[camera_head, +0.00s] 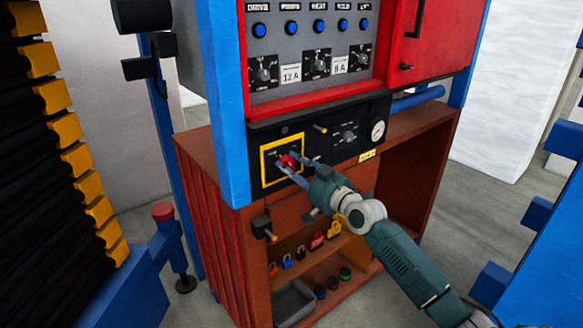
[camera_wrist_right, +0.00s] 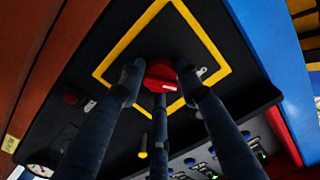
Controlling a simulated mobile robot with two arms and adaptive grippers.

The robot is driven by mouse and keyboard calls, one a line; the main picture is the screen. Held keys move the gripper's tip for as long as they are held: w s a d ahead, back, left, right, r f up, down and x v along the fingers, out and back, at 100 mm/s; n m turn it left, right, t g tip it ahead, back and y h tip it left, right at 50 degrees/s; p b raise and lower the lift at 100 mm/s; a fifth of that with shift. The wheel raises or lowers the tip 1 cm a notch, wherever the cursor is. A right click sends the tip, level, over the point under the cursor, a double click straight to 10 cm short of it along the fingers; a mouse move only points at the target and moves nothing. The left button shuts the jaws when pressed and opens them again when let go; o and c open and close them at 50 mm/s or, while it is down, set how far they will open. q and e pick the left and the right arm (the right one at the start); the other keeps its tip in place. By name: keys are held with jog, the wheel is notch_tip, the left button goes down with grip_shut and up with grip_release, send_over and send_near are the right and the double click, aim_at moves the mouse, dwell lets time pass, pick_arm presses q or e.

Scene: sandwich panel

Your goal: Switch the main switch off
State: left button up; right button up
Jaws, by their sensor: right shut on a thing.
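The red main switch (camera_head: 287,161) sits inside a yellow square outline (camera_head: 264,168) on the black lower panel. My right gripper (camera_head: 294,164) reaches it from the lower right and is shut on it. In the right wrist view, the dark fingers of my right gripper (camera_wrist_right: 159,78) close around the red switch knob (camera_wrist_right: 160,70), with the yellow outline (camera_wrist_right: 120,56) around it. The fingers cover part of the knob, and I cannot tell its set position. My left gripper is not in view.
Right of the switch are a small dial (camera_head: 347,134) and a round gauge (camera_head: 378,130). Above is a grey panel with blue buttons (camera_head: 289,28) and knobs. Below, padlocks (camera_head: 317,240) hang over a shelf with a grey bin (camera_head: 294,301). A blue post (camera_head: 223,100) stands close left.

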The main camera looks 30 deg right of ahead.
jog(key=shift+f+n+b, duration=0.4)
jog(key=shift+n+b, duration=0.35)
jog(key=shift+n, duration=0.05)
jog(key=shift+r+n, duration=0.1)
jog(key=shift+n, duration=0.6)
jog(key=o, duration=1.2)
jog(key=shift+c, duration=0.2)
jog(key=shift+r, duration=0.1)
jog(key=s, duration=1.2)
jog(key=shift+d, duration=0.45)
